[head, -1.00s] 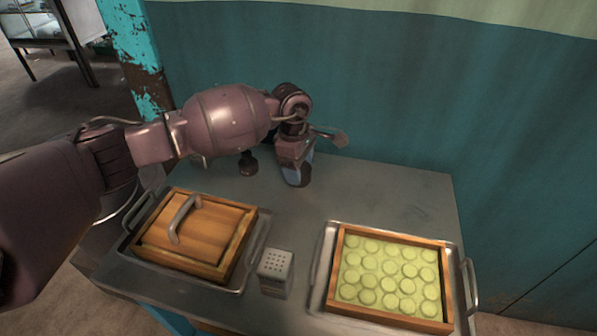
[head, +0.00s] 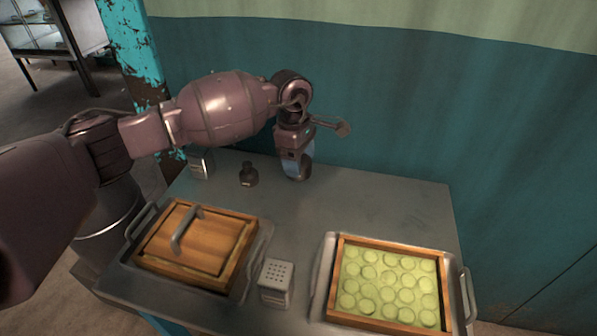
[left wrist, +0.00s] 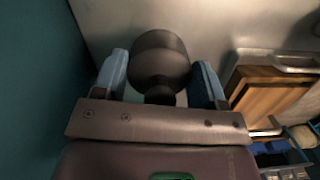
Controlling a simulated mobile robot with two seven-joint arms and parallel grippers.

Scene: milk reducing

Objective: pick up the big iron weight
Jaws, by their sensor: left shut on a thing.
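The big iron weight (left wrist: 160,58) is dark and rounded with a narrow neck. In the left wrist view it sits between the two blue fingers of my left gripper (left wrist: 161,78), which is shut on it. In the head view my left gripper (head: 297,170) is over the back of the table, and the weight (head: 304,170) shows as a dark shape partly hidden behind a blue finger. I cannot tell the exact gap between the weight and the tabletop. A smaller dark weight (head: 249,175) stands on the table to the left. My right gripper is not in view.
A wooden press box with a metal handle (head: 205,240) sits in a metal tray at front left. A metal grater (head: 277,283) stands beside it. A wooden frame (head: 390,243) with green rounds lies in a tray at right. A metal box (head: 201,163) stands at back left.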

